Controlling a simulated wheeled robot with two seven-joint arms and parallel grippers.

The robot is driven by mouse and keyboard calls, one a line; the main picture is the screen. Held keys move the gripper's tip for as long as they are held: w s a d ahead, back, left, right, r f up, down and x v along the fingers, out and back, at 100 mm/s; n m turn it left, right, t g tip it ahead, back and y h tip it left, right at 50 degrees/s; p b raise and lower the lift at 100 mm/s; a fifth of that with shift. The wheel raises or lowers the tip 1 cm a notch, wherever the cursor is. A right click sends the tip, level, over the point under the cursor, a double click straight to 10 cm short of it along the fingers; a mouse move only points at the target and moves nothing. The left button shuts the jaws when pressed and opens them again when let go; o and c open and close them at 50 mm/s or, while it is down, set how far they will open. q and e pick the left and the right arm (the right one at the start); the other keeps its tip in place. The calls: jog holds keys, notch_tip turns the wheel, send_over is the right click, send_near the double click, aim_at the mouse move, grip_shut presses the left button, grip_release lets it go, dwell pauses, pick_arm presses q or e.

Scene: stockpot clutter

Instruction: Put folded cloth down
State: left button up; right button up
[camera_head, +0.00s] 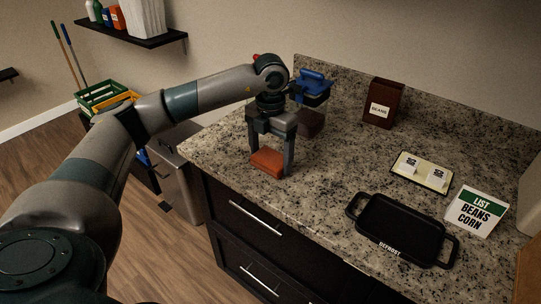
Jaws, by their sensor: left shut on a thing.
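The folded cloth (267,162) is an orange-red block at the left part of the granite counter, near its front edge. My left gripper (270,166) points down over it, with one finger on each side, and is shut on the cloth. The cloth is at or just above the counter; I cannot tell if it touches. My right gripper is not in view.
A brown beans box (383,103) stands at the back. The counter (335,165) between is clear.

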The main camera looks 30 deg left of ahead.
pick_arm(q)
jog(key=shift+f, duration=0.1)
jog(key=o, duration=0.7)
jog(key=shift+o, duration=1.1)
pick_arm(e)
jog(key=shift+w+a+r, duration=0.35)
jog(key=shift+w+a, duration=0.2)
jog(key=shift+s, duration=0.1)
